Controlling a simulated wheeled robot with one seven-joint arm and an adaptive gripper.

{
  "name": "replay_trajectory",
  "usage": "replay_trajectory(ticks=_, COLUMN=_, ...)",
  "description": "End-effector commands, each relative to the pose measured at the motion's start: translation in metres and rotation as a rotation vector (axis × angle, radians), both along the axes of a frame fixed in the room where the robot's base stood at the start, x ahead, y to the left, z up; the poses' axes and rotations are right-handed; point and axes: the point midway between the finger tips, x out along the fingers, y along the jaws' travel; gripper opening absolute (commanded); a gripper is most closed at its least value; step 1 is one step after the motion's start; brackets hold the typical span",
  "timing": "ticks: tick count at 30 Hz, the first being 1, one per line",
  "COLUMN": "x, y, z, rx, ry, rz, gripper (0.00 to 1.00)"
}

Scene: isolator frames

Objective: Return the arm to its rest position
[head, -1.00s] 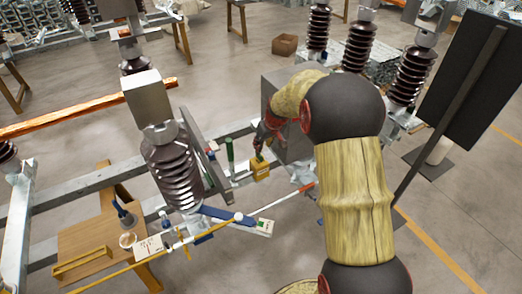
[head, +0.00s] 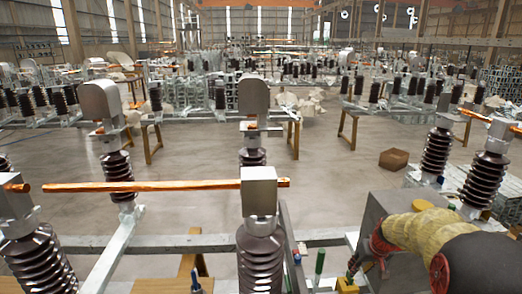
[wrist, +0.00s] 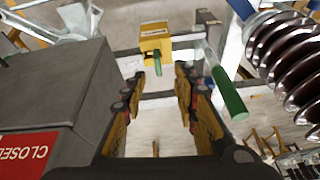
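My arm reaches in from the lower right of the head view, beside a grey box (head: 378,215). My gripper (wrist: 158,82) shows in the wrist view with its two fingers apart and nothing between them. Just beyond the fingertips is a yellow block (wrist: 155,38) with a small green peg on its near side. The yellow block (head: 347,286) also shows at the bottom of the head view. In that view my gripper (head: 354,274) is next to the block; whether they touch cannot be told.
A green cylinder (wrist: 228,94) stands right of my fingers, and a ribbed brown insulator (wrist: 290,55) is farther right. The grey box with a red "CLOSED" label (wrist: 28,158) is close on the left. A copper bar (head: 150,186) spans the insulators. Open floor lies behind.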

Motion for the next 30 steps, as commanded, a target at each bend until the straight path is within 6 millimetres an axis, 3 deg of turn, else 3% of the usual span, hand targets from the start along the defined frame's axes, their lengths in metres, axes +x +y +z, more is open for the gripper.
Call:
replay_trajectory(ticks=1, x=-0.015, y=0.005, z=-0.012, rx=0.019, ry=0.039, rz=-0.019, gripper=0.30)
replay_trajectory(ticks=4, x=-0.048, y=0.016, z=-0.019, rx=0.053, ry=0.110, rz=-0.066, gripper=0.30)
replay_trajectory(ticks=15, x=-0.170, y=0.088, z=0.020, rx=0.056, ry=0.199, rz=-0.138, gripper=0.30)
replay_trajectory(ticks=24, x=-0.276, y=0.149, z=0.034, rx=-0.009, ry=0.114, rz=-0.083, gripper=0.30)
replay_trajectory(ticks=30, x=-0.319, y=0.175, z=0.032, rx=-0.048, ry=-0.018, rz=0.009, gripper=0.30)
